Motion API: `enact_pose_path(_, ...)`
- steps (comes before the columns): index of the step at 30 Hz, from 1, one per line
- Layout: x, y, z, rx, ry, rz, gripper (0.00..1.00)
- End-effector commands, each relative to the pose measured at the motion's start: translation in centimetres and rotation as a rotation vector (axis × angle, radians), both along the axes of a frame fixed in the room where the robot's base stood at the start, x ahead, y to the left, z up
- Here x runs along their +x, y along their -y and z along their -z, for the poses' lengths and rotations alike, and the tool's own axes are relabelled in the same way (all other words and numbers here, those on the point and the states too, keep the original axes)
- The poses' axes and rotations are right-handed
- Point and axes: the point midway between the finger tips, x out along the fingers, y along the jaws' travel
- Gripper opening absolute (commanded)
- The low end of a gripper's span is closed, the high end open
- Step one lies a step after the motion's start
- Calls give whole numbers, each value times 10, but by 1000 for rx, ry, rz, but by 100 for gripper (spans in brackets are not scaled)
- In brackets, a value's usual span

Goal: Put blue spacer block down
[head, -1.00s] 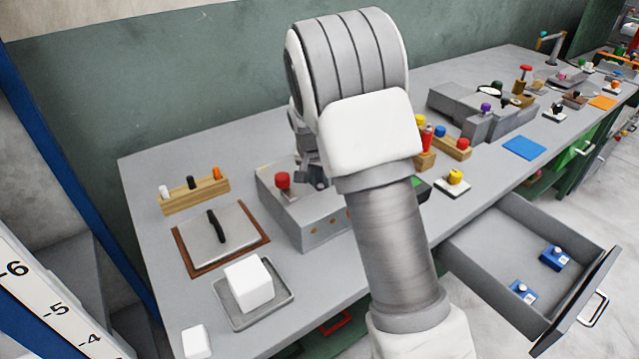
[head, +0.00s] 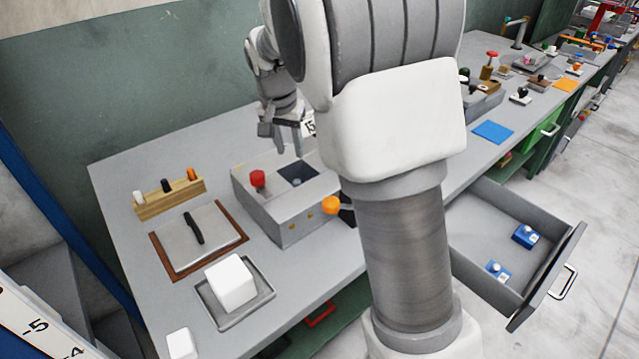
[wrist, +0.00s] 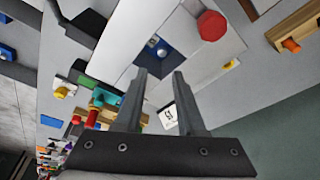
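A blue block with a silver knob, apparently the blue spacer block (wrist: 172,57), sits in the square opening of the grey press box in the wrist view. In the head view that opening (head: 297,172) is dark, with the block barely visible in it. The press box (head: 285,222) has a red button (head: 257,179) on top. My gripper (wrist: 160,74) has its fingers apart with nothing between them. In the head view my gripper (head: 287,150) hangs above the opening, apart from the block. Two similar blue blocks (head: 525,236) (head: 498,271) lie in the open drawer.
The open drawer (head: 540,290) juts out at the right. Left of the press are a hinged plate (head: 205,250), a white cube (head: 230,285) on a tray and a wooden rack (head: 170,205). My arm hides the bench behind it.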

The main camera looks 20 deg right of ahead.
Motion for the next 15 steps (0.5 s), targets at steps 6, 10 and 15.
enact_pose_path(6,-51,9,-43,43,34,-93,39)
enact_pose_path(10,-86,13,-63,57,57,-159,39)
enact_pose_path(15,-133,15,-82,60,92,-252,39)
